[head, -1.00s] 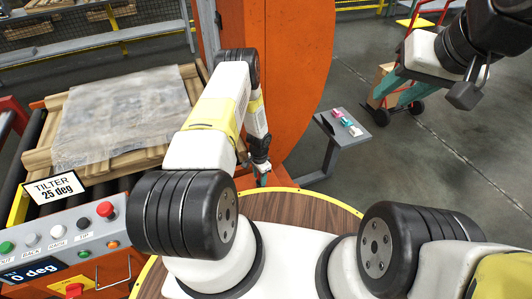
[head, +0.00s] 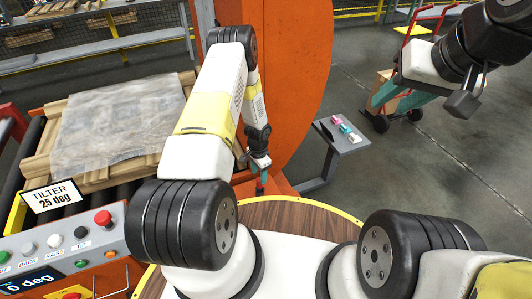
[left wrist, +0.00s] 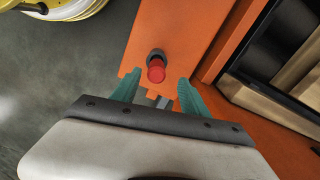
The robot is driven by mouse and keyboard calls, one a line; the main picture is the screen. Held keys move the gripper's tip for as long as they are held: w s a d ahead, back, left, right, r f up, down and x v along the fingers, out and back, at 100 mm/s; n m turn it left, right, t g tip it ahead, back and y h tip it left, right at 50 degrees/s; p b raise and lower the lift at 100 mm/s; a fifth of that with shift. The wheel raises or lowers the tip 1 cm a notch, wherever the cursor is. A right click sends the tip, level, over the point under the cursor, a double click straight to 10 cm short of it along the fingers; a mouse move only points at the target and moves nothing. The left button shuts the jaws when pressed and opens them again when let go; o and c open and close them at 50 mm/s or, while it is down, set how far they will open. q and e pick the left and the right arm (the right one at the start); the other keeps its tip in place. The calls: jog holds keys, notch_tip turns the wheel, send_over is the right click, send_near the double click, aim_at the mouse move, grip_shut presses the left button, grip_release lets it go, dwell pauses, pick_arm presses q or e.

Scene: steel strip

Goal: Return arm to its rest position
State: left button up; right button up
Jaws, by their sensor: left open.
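My left arm bends over the wooden base area in the head view. Its gripper (head: 261,182) hangs low beside the orange machine. In the left wrist view the gripper (left wrist: 158,88) is open, its two teal fingers apart with nothing held. My right gripper (head: 386,104) is at upper right in the head view, teal fingers spread apart and empty, in front of the cart in the picture.
A wrapped stack on a wooden pallet (head: 40,160) lies on rollers at left. A control panel (head: 60,245) with buttons and a "0 deg" display is at lower left. A small grey stand (head: 352,147) holds several small items. A hand cart with a box (head: 385,75) stands behind.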

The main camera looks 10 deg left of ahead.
pick_arm(q)
jog(key=shift+r, duration=0.1)
jog(key=w+a+r+n+t, duration=0.1)
jog(key=w+r+n+t, duration=0.15)
jog(key=r, duration=2.55)
jog(key=s+r+n, duration=0.1)
jog(key=s+r, duration=0.2)
jog(key=r, duration=0.5)
jog(key=s+r+n, duration=0.2)
jog(key=s+r, duration=0.1)
jog(key=r, duration=0.5)
jog(key=s+d+r+n+t+h, duration=0.1)
jog(key=s+r, duration=0.5)
jog(key=s, duration=0.4)
jog(key=s+d+r+n+t+h, duration=0.1)
jog(key=s+d+r+n+t, duration=0.1)
jog(key=s+r, duration=0.4)
jog(key=s, duration=0.5)
jog(key=shift+s+d+r, duration=0.15)
jog(key=shift+d+r, duration=0.1)
jog(key=shift+r, duration=0.15)
